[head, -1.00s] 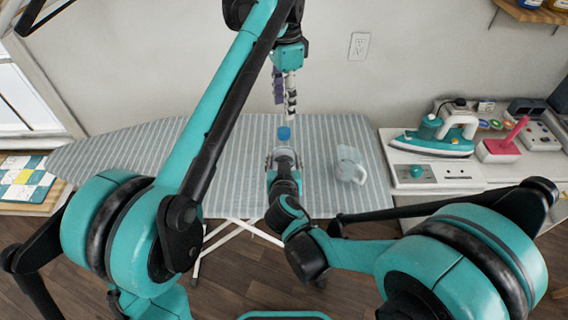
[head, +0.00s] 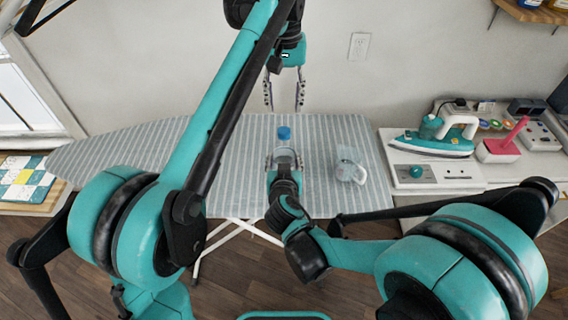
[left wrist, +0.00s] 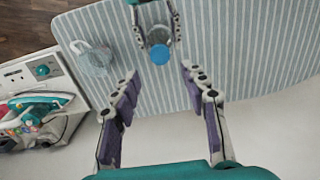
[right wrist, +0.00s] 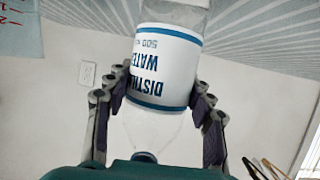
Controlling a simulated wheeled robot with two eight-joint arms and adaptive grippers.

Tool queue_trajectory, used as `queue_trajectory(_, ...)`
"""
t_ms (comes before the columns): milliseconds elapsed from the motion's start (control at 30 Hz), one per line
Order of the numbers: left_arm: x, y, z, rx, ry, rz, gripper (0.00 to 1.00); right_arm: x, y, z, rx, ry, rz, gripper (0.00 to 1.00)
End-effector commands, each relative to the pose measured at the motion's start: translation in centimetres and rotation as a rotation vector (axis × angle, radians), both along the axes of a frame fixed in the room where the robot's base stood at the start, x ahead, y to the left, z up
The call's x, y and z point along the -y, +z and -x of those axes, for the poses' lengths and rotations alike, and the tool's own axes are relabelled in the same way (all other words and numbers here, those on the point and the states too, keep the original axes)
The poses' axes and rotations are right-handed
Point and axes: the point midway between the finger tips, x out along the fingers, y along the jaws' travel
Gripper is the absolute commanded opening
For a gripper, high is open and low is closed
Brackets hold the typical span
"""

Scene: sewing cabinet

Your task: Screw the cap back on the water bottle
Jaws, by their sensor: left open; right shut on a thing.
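The clear water bottle (head: 284,155) stands upright above the ironing board in my right gripper (head: 284,160). The right wrist view shows its white and blue label (right wrist: 165,66) between the two fingers. The blue cap (head: 284,133) sits on top of the bottle, and it also shows in the left wrist view (left wrist: 160,54). How tightly it is seated cannot be told. My left gripper (head: 284,106) is above the cap, pointing down, open and empty. Its fingers are spread apart and do not touch the cap in the left wrist view (left wrist: 158,72).
A clear jug (head: 349,166) stands on the striped ironing board (head: 130,150) to the right of the bottle. A teal iron (head: 436,138) and a pink-handled item (head: 503,145) are on the white cabinet at the right. The board's left part is clear.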

Motion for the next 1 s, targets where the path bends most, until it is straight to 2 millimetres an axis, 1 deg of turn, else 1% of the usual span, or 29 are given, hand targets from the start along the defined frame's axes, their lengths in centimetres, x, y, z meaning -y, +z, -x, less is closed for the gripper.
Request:
queue_trajectory(267,0.0,0.0,0.0,0.0,0.001,0.0,0.45,0.0,0.0,0.0,-0.001,0.0,-0.001,0.0)
queue_trajectory(367,0.0,-0.5,0.0,0.0,0.001,0.0,0.45,0.0,0.0,0.0,-0.001,0.0,-0.001,0.0)
queue_trajectory(467,0.0,-1.5,0.0,0.001,0.001,0.0,0.45,0.0,0.0,0.0,-0.001,0.0,-0.001,0.0)
queue_trajectory(700,0.0,-5.3,0.1,0.002,0.0,0.0,0.45,0.0,0.0,0.0,-0.001,0.0,-0.001,0.0)
queue_trajectory(800,0.0,-6.6,0.0,0.003,0.0,0.0,0.45,0.0,0.0,0.0,-0.001,0.0,-0.001,0.0)
queue_trajectory(900,0.0,-7.4,0.0,0.003,0.0,0.0,0.45,0.0,0.0,0.0,-0.001,0.0,-0.001,0.0)
queue_trajectory(1000,0.0,-7.9,0.1,0.003,0.0,0.0,0.45,0.0,0.0,0.0,-0.001,0.0,-0.001,0.0)
